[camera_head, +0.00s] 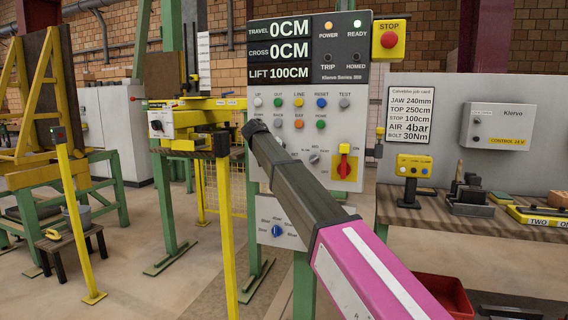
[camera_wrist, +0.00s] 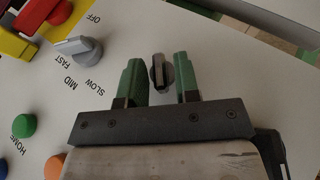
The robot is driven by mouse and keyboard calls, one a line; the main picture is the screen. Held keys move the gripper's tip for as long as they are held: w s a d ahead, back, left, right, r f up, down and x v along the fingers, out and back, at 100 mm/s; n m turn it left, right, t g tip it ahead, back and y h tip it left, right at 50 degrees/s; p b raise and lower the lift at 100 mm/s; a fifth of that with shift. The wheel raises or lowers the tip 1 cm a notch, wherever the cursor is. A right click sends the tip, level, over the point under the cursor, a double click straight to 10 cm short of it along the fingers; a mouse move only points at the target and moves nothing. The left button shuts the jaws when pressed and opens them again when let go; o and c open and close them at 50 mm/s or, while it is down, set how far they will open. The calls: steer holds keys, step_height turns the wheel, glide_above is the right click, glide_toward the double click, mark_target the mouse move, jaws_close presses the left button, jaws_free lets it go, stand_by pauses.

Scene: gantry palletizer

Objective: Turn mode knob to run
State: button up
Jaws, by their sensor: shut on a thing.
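A dark grey knob (camera_wrist: 158,72) stands on the pale panel face in the wrist view, between the two green fingers of my gripper (camera_wrist: 158,84). My gripper is shut on this knob, its fingers on either side. The knob's grip bar runs roughly along the fingers. No label beside it is readable, so I cannot read its setting. In the head view the control panel (camera_head: 263,160) stands in front of me, and my arm covers the gripper and this knob.
A light grey speed knob (camera_wrist: 79,47) and a red-yellow switch (camera_wrist: 37,22) sit close by. A green HOME button (camera_wrist: 24,125) is lower left. The panel also has a red stop button (camera_head: 389,41). A lower box carries a blue knob (camera_head: 277,230).

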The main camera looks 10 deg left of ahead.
steer(key=shift+h, duration=0.3)
steer(key=o, duration=0.6)
steer(key=shift+a+r, duration=0.1)
steer(key=shift+a, duration=0.05)
steer(key=v, duration=1)
steer(key=shift+s+r, duration=0.15)
steer(key=shift+r, duration=0.1)
steer(key=shift+a, duration=0.2)
